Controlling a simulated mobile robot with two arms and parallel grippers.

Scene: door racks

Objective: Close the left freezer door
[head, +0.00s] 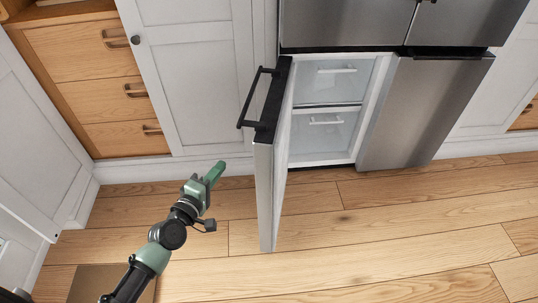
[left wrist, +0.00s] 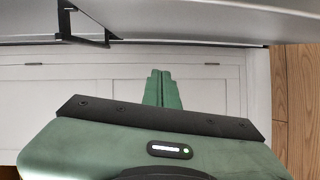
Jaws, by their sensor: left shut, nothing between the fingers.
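The left freezer door (head: 268,160) is the lower left door of the steel fridge and stands wide open, jutting out over the floor. Its black handle (head: 250,98) is on the door's left-facing side; it also shows at the upper left in the left wrist view (left wrist: 85,25). The freezer compartment (head: 325,125) behind it shows two drawers. My left gripper (head: 216,170) is left of the door and apart from it, below the handle in the picture. Its green fingers (left wrist: 162,88) are shut with nothing between them. My right gripper is not in view.
The right freezer door (head: 420,110) is closed. White cabinets (head: 195,75) and wooden drawers (head: 85,60) line the wall behind my left gripper. The wood floor (head: 390,220) in front of the fridge is clear.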

